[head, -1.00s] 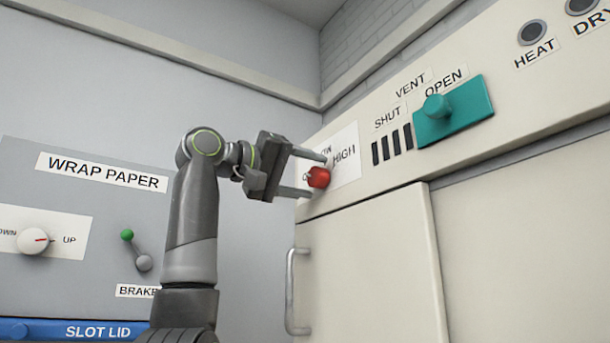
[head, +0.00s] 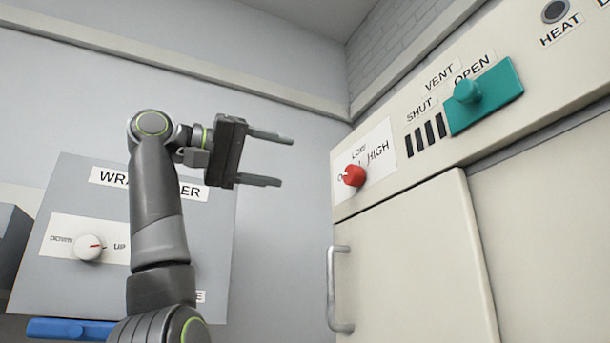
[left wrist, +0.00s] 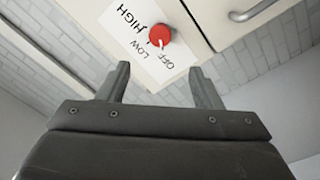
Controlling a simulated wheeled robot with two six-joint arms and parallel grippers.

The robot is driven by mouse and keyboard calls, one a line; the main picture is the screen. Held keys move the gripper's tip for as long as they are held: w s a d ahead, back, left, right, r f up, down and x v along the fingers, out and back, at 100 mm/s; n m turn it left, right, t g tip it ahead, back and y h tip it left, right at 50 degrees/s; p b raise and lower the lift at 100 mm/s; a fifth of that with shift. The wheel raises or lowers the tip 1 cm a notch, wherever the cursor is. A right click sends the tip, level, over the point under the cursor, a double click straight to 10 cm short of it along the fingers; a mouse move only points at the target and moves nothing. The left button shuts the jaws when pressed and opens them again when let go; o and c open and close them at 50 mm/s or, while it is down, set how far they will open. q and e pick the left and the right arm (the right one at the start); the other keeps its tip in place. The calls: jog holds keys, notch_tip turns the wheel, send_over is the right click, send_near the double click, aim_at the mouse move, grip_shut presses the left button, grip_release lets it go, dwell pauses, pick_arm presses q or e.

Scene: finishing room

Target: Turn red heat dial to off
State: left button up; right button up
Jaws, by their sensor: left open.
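The red heat dial (head: 354,175) sits on a white label plate (head: 374,150) with LOW and HIGH marks, on the cream cabinet front. In the left wrist view the dial (left wrist: 160,35) shows with the words OFF, LOW and HIGH around it, and its pale pointer mark is toward OFF. My left gripper (head: 285,160) is open and empty, to the left of the dial and apart from it. In the left wrist view its two fingers (left wrist: 158,85) stand apart, with the dial beyond them. My right gripper is in neither view.
A teal vent slider (head: 490,98) is at the OPEN side, right of the dial. A door handle (head: 336,290) juts out below the dial. The grey wrap paper panel (head: 60,195) with a white knob (head: 88,247) stands at left, partly behind my arm.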

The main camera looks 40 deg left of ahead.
pick_arm(q)
jog(key=v, duration=0.3)
jog(key=shift+s+a, duration=0.1)
jog(key=shift+s, duration=0.1)
dwell(0.5)
